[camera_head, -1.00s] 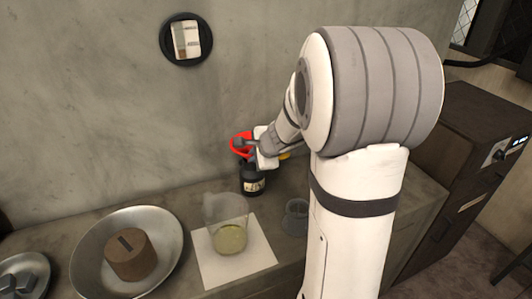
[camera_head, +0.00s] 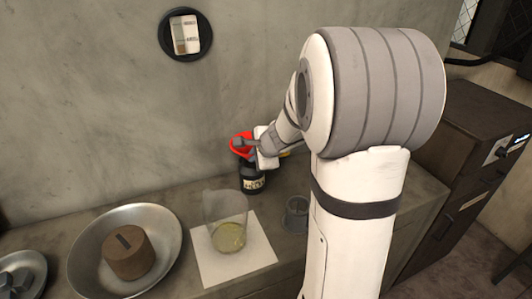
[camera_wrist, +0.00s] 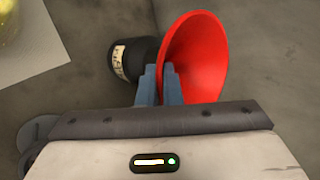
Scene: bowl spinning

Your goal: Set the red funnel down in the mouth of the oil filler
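The red funnel (camera_head: 239,141) is at the back by the wall, at the top of a dark bottle with a pale label (camera_head: 253,180), which may be the oil filler. In the wrist view the funnel (camera_wrist: 205,55) shows its wide cone, with the dark bottle (camera_wrist: 128,62) beside and partly behind it. My gripper (camera_head: 252,150) looks shut on the funnel's edge; its blue-grey fingers (camera_wrist: 160,72) are close together there. The funnel's spout and the bottle's mouth are hidden, so I cannot tell whether the spout is inside.
A glass beaker with yellowish liquid (camera_head: 228,238) stands on a white sheet (camera_head: 258,252). A grey cup (camera_head: 297,214) stands to its right, close to my arm. A metal bowl (camera_head: 88,262) holding a brown block (camera_head: 129,256) is at left. A yellow bit shows behind my gripper.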

